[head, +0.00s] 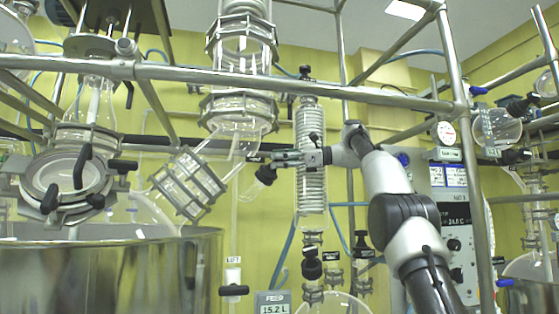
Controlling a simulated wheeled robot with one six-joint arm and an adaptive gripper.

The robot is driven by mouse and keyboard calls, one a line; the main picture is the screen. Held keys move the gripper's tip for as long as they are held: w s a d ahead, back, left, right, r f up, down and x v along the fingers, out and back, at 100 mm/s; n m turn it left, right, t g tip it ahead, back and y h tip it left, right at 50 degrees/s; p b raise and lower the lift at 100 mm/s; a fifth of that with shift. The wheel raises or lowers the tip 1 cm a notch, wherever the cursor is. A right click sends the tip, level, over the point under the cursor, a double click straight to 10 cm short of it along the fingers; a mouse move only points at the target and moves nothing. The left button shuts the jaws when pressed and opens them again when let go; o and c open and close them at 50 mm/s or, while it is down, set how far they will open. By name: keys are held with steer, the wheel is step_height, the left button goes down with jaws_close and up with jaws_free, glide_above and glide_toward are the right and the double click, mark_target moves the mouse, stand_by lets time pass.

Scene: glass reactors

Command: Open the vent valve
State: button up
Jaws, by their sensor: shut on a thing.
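My gripper (276,160) reaches in from the right, in front of the coiled glass condenser (311,193), with its fingers pointing left. Its fingertips are closed at a small black valve handle (265,174) on a short glass branch left of the condenser. I take this handle to be the vent valve; no label on it can be read. The fingers partly cover the handle, so its exact turn angle cannot be told.
Steel frame bars (290,86) cross above the arm, and an upright post (470,160) stands right. A large steel vessel (110,275) fills the lower left. A control cabinet (450,215) stands right. Glassware with black valves (312,268) and a "FEED" display (272,304) sit below.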

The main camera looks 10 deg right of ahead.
steer(key=shift+n+g, duration=0.3)
steer(key=shift+n, duration=0.2)
steer(key=shift+f, duration=0.1)
steer(key=o, duration=1.1)
steer(key=shift+c, duration=0.2)
steer(key=shift+s+m, duration=0.1)
steer(key=shift+m, duration=0.2)
